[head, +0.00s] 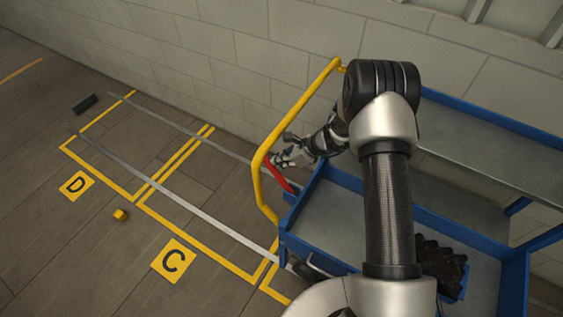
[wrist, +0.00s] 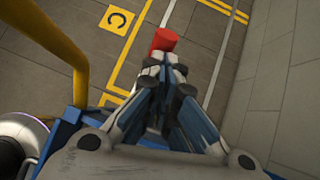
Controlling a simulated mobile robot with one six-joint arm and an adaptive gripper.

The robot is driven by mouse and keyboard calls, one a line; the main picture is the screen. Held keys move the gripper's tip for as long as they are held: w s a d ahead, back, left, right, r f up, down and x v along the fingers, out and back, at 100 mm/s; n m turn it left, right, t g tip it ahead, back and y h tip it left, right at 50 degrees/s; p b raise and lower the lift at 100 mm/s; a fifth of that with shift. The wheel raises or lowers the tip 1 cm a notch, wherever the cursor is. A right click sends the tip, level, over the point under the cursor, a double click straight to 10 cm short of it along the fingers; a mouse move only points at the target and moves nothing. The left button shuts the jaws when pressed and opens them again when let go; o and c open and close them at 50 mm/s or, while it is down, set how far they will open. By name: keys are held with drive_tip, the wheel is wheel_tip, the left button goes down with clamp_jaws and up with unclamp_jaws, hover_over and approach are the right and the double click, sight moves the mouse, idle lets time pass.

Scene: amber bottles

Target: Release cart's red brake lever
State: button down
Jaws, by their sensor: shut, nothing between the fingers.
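The red brake lever (head: 278,177) sits at the left end of the blue cart (head: 330,222), inside the yellow push handle (head: 262,158), and slants down to the right. My gripper (head: 281,161) is shut with nothing in it, close to the lever's upper end. In the wrist view the red end of the lever (wrist: 164,39) shows just beyond my shut fingertips (wrist: 165,62). Whether the fingers touch the lever I cannot tell. The lever's lower end is hidden in the wrist view.
The yellow handle (wrist: 80,50) stands left of my gripper in the wrist view. Dark bottles (head: 440,265) stand on the cart's right part. A wall runs behind.

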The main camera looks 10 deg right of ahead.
idle(0.3)
drive_tip(key=d+r+p, duration=0.4)
drive_tip(key=d+r, duration=0.1)
drive_tip(key=r, duration=0.7)
drive_tip(key=shift+s, duration=0.4)
